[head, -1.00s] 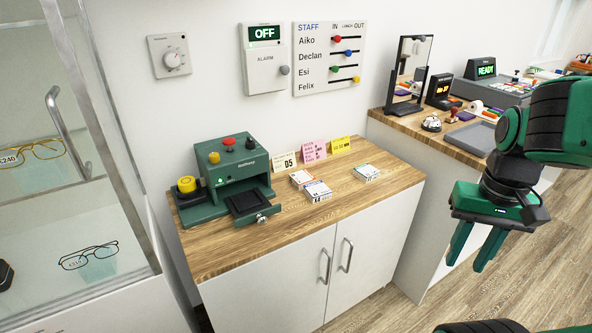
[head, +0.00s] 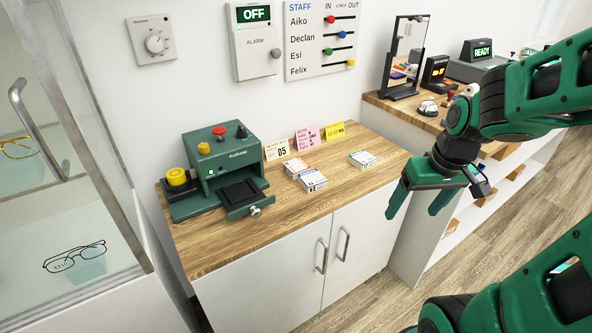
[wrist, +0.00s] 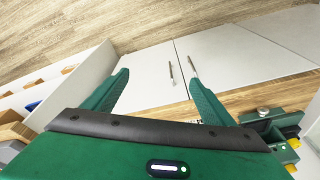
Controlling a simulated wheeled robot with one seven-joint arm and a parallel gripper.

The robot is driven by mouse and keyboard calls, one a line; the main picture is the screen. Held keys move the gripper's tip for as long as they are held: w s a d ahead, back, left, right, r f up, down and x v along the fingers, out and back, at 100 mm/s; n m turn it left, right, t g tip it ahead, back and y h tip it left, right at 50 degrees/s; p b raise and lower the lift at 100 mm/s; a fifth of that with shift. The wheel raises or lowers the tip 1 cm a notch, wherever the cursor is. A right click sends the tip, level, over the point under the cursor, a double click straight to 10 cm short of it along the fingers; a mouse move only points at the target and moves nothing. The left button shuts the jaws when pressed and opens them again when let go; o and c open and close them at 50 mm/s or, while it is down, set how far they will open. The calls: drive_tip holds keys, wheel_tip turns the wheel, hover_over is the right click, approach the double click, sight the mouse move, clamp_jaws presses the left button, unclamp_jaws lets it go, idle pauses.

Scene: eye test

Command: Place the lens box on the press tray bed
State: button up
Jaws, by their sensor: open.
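Three small white lens boxes lie on the wooden cabinet top: one with orange marking (head: 295,167), one with blue marking close in front of it (head: 313,182), and one with green marking (head: 363,160) apart to the right. I cannot tell which one the task means. The green press (head: 222,150) stands to their left, its dark tray bed (head: 240,192) pulled out in front and empty. My gripper (head: 414,212) is open and empty, pointing down off the right end of the cabinet, right of the boxes. The wrist view shows its spread fingers (wrist: 158,78) with nothing between them.
Paper cards (head: 306,138) stand behind the boxes. A yellow button (head: 176,177) sits left of the press. A side counter (head: 400,104) with a mirror (head: 405,55) and bell stands at back right. A glass display case (head: 60,130) is at left. The front right cabinet top is clear.

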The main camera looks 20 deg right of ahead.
sight(298, 166)
drive_tip(key=w+a+f+n+t+y, duration=0.1)
drive_tip(key=w+a+f+n+t, duration=0.1)
drive_tip(key=w+a, duration=0.2)
drive_tip(key=w+a+f+n+t+y, duration=0.2)
drive_tip(key=w+a, duration=0.2)
drive_tip(key=w, duration=0.7)
drive_tip(key=w+a+f+n+t+y, duration=0.1)
drive_tip(key=w+a+f+n+t, duration=0.1)
drive_tip(key=w, duration=0.5)
drive_tip(key=shift+w+a+f+t, duration=0.2)
drive_tip(key=shift+a+f+t, duration=0.1)
drive_tip(key=shift+a, duration=0.4)
drive_tip(key=shift+w+a+f+t, duration=0.15)
drive_tip(key=shift+a+f+t, duration=0.1)
drive_tip(key=shift+a, duration=0.4)
drive_tip(key=w, duration=0.1)
drive_tip(key=w+t, duration=0.1)
drive_tip(key=w, duration=0.1)
drive_tip(key=w+a+t, duration=0.1)
drive_tip(key=shift+w+f+t, duration=0.25)
drive_tip(key=shift+f, duration=0.1)
drive_tip(key=shift+w+d+f+m+t, duration=0.15)
drive_tip(key=shift+w+m+t, duration=0.2)
drive_tip(key=shift+w, duration=0.55)
drive_tip(key=x, duration=0.5)
drive_tip(key=shift+a+x, duration=0.2)
drive_tip(key=shift+x, duration=2.45)
drive_tip(key=shift+s+f, duration=0.1)
